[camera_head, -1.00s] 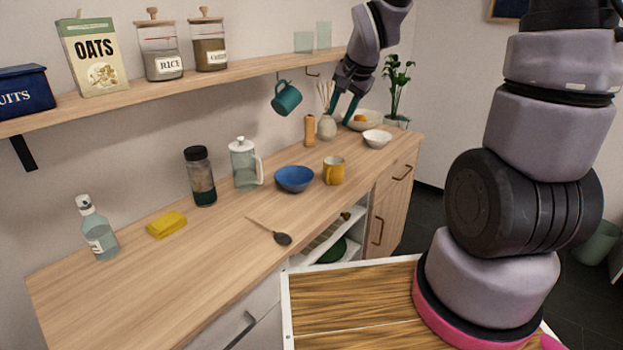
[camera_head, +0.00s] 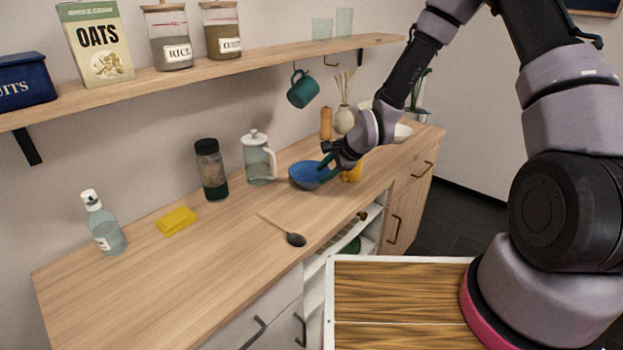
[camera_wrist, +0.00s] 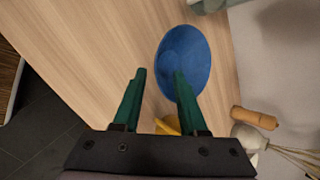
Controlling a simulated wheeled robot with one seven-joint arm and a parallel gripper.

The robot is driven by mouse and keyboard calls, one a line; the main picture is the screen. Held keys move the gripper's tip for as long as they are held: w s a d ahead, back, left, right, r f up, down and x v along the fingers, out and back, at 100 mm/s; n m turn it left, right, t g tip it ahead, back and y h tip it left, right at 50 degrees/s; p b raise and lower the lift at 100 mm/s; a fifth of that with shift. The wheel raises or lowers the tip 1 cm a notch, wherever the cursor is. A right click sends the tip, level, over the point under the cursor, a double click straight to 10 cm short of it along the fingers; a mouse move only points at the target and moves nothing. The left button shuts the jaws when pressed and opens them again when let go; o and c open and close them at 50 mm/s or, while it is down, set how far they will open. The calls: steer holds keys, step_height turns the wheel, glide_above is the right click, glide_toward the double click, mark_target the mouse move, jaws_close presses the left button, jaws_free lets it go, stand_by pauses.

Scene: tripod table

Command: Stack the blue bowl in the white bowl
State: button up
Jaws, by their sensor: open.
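The blue bowl (camera_head: 303,177) sits upright on the counter; it also shows in the wrist view (camera_wrist: 190,50). My gripper (camera_wrist: 159,73) is open and empty, with green fingers pointing at the bowl. In the wrist view the bowl's left rim lies between the fingertips, and the right finger overlaps the bowl's inside. In the head view my gripper (camera_head: 324,165) is at the bowl's right side; whether it touches the bowl I cannot tell. The white bowl (camera_head: 403,132) stands farther back on the right, partly hidden behind my arm.
A yellow mug (camera_head: 352,173) stands close right of the blue bowl, partly hidden by my gripper. A glass pitcher (camera_head: 259,163) is to its left. A dark spoon (camera_head: 294,239) lies in front. A wooden mill (camera_head: 325,124) and vase (camera_head: 344,120) stand behind. A shelf (camera_head: 270,60) overhangs.

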mark_target(314, 182)
steer(key=x, duration=0.7)
steer(key=shift+s+d+f, duration=0.1)
steer(key=shift+d, duration=0.1)
jaws_close()
stand_by(1.2)
